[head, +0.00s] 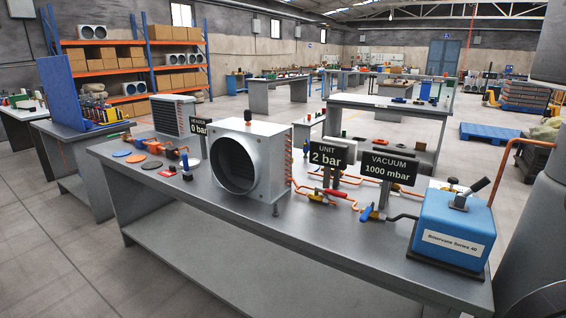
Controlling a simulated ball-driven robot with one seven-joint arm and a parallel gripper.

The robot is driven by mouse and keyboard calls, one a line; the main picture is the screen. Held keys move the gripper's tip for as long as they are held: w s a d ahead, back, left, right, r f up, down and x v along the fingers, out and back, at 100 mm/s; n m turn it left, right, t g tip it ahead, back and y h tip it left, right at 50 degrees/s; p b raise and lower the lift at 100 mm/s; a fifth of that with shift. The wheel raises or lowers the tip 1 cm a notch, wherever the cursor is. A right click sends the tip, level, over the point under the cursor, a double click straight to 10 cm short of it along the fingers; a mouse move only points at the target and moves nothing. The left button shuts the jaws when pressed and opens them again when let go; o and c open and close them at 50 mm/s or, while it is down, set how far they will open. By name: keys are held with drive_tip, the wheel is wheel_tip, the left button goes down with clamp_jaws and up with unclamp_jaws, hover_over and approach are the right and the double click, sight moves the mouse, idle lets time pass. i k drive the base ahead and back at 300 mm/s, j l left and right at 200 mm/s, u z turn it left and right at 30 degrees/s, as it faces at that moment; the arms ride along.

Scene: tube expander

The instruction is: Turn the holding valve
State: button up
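No part in view is labelled as the holding valve, so I cannot tell which one it is. In the head view, a red-handled valve with yellow parts (322,196) sits on the copper piping in front of the "UNIT 2 bar" sign (327,155). My gripper is out of view; only grey parts of my body show at the right edge.
A steel workbench (215,222) carries all this. A box unit with a round duct opening (263,160) stands mid-bench. Left of it are a finned heater (178,114) and coloured discs (137,158). A copper pipe (505,165) rises behind the pump.

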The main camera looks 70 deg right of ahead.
sight(327, 191)
drive_tip(key=z, duration=1.2)
